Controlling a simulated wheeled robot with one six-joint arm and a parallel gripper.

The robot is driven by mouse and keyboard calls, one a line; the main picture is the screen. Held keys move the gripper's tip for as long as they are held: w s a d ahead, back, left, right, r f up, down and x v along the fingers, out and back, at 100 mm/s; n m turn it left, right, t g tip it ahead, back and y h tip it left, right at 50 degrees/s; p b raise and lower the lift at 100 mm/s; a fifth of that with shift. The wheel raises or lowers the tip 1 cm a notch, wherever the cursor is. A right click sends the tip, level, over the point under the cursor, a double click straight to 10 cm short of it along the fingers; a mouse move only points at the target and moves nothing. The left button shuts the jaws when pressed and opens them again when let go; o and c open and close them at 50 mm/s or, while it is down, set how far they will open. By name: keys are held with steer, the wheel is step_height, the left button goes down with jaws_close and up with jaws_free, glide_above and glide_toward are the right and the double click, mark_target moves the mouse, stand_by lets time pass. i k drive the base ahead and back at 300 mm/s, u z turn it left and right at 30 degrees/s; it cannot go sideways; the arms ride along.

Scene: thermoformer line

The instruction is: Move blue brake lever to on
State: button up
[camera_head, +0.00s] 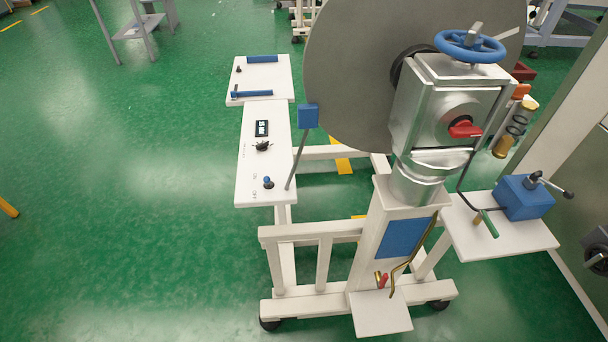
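Several blue control parts show in the head view, and I cannot tell for sure which one is the brake lever. A small blue-topped lever (268,181) stands on the lower end of the white control panel (250,194), beside small markings too small to read. A blue block (308,116) sits on top of a thin grey rod that leans from the panel's right edge. The rod is tilted, its top to the right. My gripper is not in view.
A large grey disc (350,70) and a metal housing (440,100) with a blue handwheel (470,46) and red knob (465,130) stand right of the panel. A blue box (523,197) with a black handle sits on a white shelf.

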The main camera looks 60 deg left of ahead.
mark_target(267, 180)
steer(key=i, duration=0.7)
steer(key=u, duration=2.55)
steer(key=i, duration=0.5)
steer(key=z, duration=0.65)
steer(key=k, duration=1.75)
steer(key=u, duration=0.8)
steer(key=i, duration=0.7)
steer(key=z, duration=0.05)
